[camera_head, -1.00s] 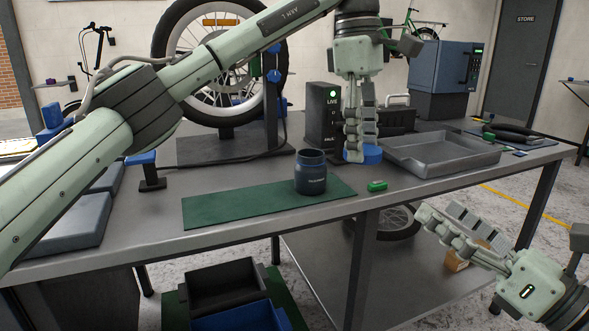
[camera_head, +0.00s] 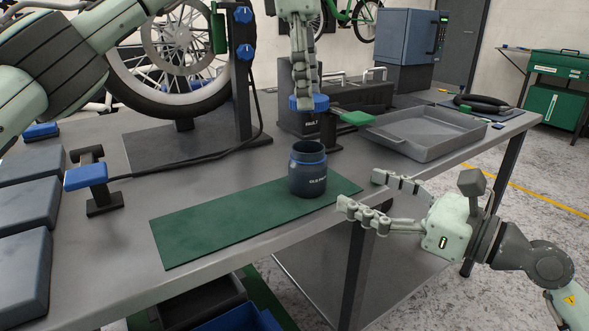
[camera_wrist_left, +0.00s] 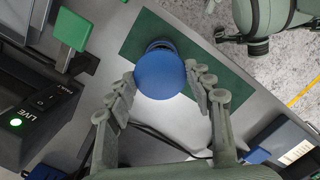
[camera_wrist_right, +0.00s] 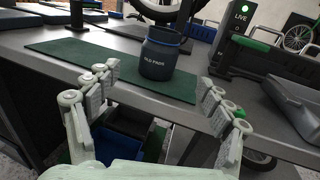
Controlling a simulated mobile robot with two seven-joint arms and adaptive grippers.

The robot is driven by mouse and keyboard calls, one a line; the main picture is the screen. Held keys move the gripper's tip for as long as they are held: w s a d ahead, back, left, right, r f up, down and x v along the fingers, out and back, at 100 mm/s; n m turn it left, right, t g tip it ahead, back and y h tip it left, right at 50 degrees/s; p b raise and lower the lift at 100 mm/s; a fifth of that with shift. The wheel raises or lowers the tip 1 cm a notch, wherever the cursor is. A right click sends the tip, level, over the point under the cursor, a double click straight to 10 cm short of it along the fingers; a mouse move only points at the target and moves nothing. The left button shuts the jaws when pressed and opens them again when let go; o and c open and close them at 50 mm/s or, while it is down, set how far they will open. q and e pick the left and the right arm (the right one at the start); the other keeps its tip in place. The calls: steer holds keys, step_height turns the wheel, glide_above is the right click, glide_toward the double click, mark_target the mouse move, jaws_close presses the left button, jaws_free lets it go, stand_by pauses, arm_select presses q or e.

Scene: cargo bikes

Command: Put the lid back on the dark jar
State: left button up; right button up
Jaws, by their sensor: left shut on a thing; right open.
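The dark blue jar (camera_head: 307,172) stands upright and open-topped near the right end of the green mat. My left gripper (camera_head: 307,98) is shut on the blue lid (camera_head: 312,104), held up behind and above the jar in the head view. In the left wrist view the lid (camera_wrist_left: 160,75) sits between the fingers and hides most of the jar. My right gripper (camera_head: 362,195) is open and empty, in front of the bench edge, right of the jar. In the right wrist view the jar (camera_wrist_right: 158,58) stands beyond the open fingers, apart from them.
The green mat (camera_head: 215,222) lies along the bench's front edge. A green-topped stand (camera_head: 355,118) and a grey tray (camera_head: 430,140) are right of the jar. A blue-topped stand (camera_head: 86,176) is at left, near the wheel (camera_head: 180,55). Open bins sit below the bench.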

mark_target(308, 167)
stand_by(0.4)
steer(key=x, duration=1.2)
steer(key=c, duration=1.8)
arm_select(q)
steer(key=shift+f, duration=2.5)
steer(key=shift+f, duration=0.85)
steer(key=shift+f, duration=0.6)
arm_select(e)
jaws_close()
